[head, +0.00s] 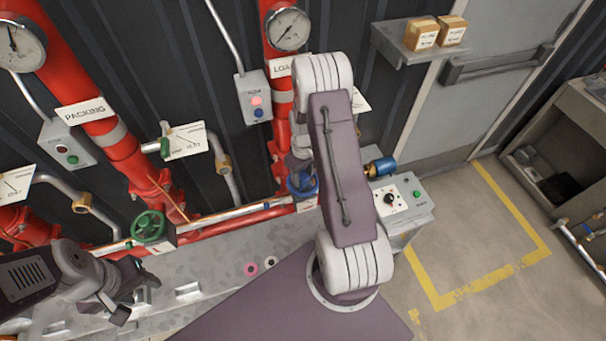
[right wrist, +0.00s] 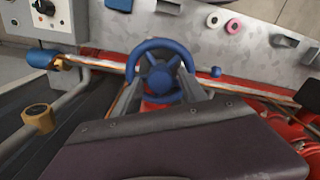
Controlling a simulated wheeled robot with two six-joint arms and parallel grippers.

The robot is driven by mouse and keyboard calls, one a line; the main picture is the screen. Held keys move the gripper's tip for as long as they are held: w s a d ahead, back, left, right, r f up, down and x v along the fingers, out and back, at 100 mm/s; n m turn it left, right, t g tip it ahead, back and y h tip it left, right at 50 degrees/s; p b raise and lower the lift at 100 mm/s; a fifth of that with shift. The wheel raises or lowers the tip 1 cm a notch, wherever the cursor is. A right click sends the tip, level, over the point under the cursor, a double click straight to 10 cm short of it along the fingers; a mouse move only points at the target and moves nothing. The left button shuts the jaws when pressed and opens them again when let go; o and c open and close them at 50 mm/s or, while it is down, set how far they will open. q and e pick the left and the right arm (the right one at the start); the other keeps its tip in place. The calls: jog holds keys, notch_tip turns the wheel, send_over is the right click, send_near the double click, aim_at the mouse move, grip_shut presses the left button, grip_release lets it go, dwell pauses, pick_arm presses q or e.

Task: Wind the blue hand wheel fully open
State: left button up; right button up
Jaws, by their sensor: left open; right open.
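The blue hand wheel (right wrist: 159,75) is in the upper middle of the right wrist view, its spokes and hub facing me. In the head view a small part of the wheel (head: 300,191) shows beside my right arm, which hides the rest. My right gripper (right wrist: 160,84) is open at the wheel, one finger towards each side of its rim. I cannot tell whether the fingers touch the rim. In the head view this gripper is mostly hidden behind my arm. My left gripper (head: 130,300) is open and empty at the lower left, away from the blue wheel.
A green hand wheel (head: 149,227) sits on the pipe near my left gripper. A control box (head: 403,200) and a blue-capped fitting (head: 380,167) are right of my right arm. Red pipes (head: 120,150) stand behind. Pink and white rings (head: 251,269) lie on the grey ledge.

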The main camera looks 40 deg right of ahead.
grip_shut()
jog(key=n, duration=0.6)
jog(key=shift+n, duration=1)
jog(key=n, duration=0.3)
jog(key=shift+n+p, duration=0.35)
jog(key=shift+n, duration=0.05)
jog(key=n, duration=0.4)
